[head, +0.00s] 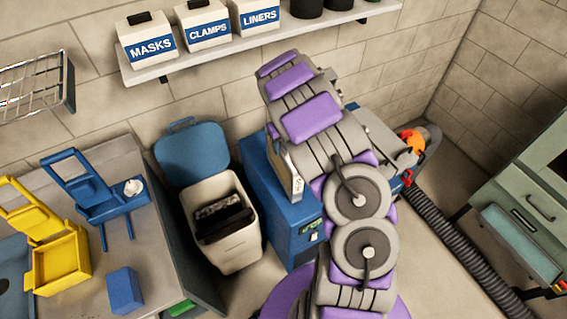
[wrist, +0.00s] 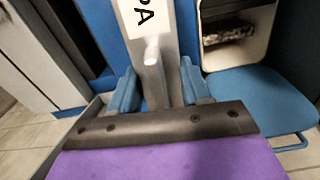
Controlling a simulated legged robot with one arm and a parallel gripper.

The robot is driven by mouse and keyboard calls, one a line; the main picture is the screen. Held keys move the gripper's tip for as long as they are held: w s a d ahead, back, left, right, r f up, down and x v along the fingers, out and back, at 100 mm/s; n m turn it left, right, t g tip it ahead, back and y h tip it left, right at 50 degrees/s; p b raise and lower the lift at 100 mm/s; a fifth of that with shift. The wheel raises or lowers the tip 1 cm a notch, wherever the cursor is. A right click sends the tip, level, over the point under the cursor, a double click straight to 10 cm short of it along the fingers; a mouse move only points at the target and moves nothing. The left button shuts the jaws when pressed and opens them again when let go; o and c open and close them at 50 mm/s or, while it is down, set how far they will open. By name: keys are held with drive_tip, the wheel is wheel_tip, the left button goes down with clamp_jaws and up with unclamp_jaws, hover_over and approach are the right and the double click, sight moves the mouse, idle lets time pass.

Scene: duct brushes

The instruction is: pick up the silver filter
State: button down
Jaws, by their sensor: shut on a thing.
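The silver filter (wrist: 168,32) is a flat, pale panel with dark letters, of which "PA" can be read, and a bar handle on its face. In the wrist view my gripper (wrist: 158,88) has its blue fingers on either side of the handle and is shut on it. In the head view the filter (head: 297,178) shows as a narrow upright panel at the blue cabinet (head: 290,215), partly behind my arm. I cannot tell whether it is still inside the cabinet. My gripper is hidden behind my arm there.
An open bin (head: 226,235) with a blue lid and dark contents stands left of the cabinet. A bench (head: 150,235) holds yellow and blue items. A shelf (head: 270,40) with labelled boxes is above. A dark hose (head: 450,240) lies right, near a green cabinet (head: 535,205).

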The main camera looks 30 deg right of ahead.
sight(283, 143)
drive_tip(key=shift+a, duration=0.2)
drive_tip(key=shift+r, duration=0.1)
drive_tip(key=shift+w+d+r, duration=0.1)
drive_tip(key=shift+r, duration=0.45)
wheel_tip(283, 143, up, 2)
drive_tip(key=shift+r, duration=0.25)
drive_tip(key=shift+s+a+f, duration=0.1)
drive_tip(key=shift+s+a, duration=0.1)
drive_tip(key=shift+s, duration=0.35)
drive_tip(key=s+a+r, duration=0.1)
drive_tip(key=s+a, duration=0.2)
drive_tip(key=s, duration=0.3)
drive_tip(key=s+a, duration=0.4)
drive_tip(key=s, duration=0.3)
drive_tip(key=shift+s+d+r+p, duration=0.15)
drive_tip(key=shift+r+p, duration=1.05)
drive_tip(key=shift+r, duration=1.5)
